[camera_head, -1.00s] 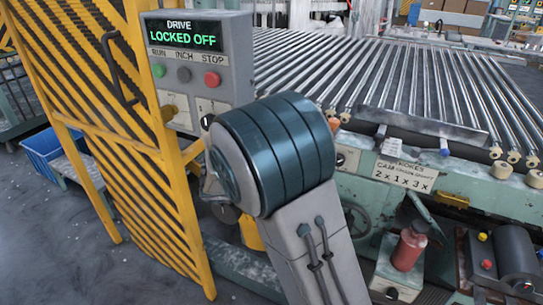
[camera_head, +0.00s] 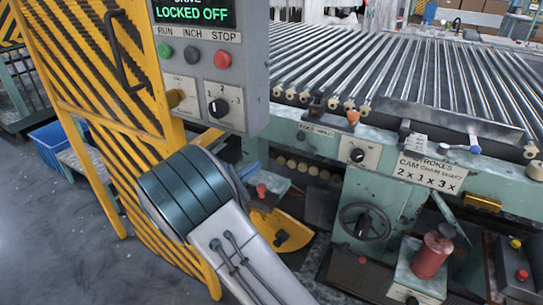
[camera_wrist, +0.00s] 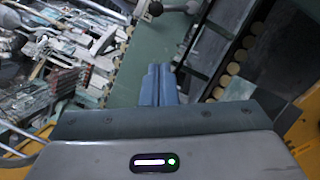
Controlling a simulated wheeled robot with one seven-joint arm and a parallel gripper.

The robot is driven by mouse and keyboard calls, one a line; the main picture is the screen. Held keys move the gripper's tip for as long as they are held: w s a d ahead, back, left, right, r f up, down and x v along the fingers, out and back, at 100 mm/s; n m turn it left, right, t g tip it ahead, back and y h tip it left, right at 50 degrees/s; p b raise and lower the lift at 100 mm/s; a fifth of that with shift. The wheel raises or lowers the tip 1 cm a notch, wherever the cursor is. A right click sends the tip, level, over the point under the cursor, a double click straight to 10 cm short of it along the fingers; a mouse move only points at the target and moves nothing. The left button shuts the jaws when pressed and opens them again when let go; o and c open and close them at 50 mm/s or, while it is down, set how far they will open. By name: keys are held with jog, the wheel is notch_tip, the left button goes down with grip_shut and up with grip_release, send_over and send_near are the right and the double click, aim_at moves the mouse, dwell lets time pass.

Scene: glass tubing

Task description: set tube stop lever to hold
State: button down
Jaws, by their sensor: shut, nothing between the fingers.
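No label reading tube stop or hold is legible, so I cannot tell for sure which lever is the tube stop. A small lever with a blue knob (camera_head: 475,149) sits on the front edge of the roller bed, right of centre in the head view. An orange knob (camera_head: 353,117) stands further left on the same edge. In the wrist view, a dark ball-ended handle (camera_wrist: 155,8) shows at the top edge, beyond my fingers. My gripper (camera_wrist: 159,68) is shut and empty, its two blue-grey fingers together.
A control box (camera_head: 210,70) reads LOCKED OFF, with buttons and a selector dial. A yellow guard gate (camera_head: 85,100) stands at left. Grey floor lies open at lower left.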

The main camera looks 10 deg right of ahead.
jog(key=s+d+r+x, duration=0.1)
jog(key=s+x, duration=0.1)
jog(key=x, duration=1)
jog(key=shift+d+r+b, duration=0.15)
jog(key=shift+d+b, duration=0.1)
jog(key=shift+b, duration=0.1)
jog(key=shift+a, duration=0.1)
